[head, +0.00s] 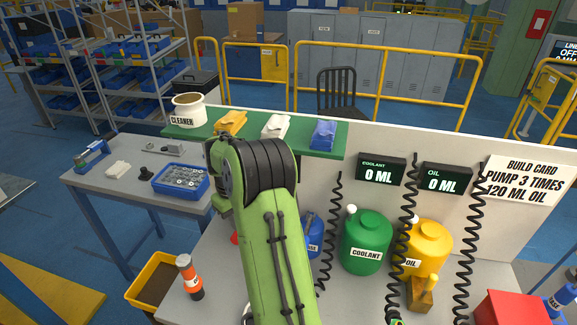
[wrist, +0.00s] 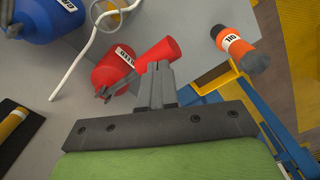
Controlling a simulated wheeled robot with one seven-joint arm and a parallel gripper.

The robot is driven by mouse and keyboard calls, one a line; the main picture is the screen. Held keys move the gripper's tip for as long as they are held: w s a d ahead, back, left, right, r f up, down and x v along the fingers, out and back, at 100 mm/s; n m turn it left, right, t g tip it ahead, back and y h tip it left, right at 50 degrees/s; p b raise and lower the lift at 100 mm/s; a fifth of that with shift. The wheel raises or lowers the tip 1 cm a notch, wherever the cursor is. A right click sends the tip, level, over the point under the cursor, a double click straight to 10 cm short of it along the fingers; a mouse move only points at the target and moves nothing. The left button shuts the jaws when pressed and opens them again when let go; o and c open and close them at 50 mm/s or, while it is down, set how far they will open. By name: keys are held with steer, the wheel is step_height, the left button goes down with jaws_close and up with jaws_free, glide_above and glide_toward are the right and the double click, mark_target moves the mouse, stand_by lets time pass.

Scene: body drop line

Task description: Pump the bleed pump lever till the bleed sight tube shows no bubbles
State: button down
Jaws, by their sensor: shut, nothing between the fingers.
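In the wrist view a red can (wrist: 112,72) with a white label, partly readable as "EED", stands just beyond my fingers, with a red flared piece (wrist: 160,54) beside it. A thin dark bar on the can may be the lever; it is partly hidden by my fingers. My gripper (wrist: 158,70) is shut and empty, its tips close to the red parts; I cannot tell whether they touch. In the head view my arm hides the gripper and most of the pump; a bit of red (head: 235,238) shows beside the arm. I cannot make out the sight tube or bubbles.
A blue container (wrist: 42,18) and a white hose (wrist: 85,62) lie near the can. An orange-black bottle (head: 188,278) stands left of my arm. Green coolant (head: 366,242) and yellow oil (head: 430,240) jugs and coiled cords stand right. The build card (head: 530,180) reads "pump 3 times, 120 ml oil".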

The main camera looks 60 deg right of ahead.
steer(key=shift+f+b, duration=1.95)
steer(key=shift+f, duration=0.9)
steer(key=shift+r, duration=0.2)
steer(key=shift+r+p, duration=2.6)
steer(key=shift+r, duration=0.35)
step_height(320, 180, up, 6)
steer(key=p, duration=0.5)
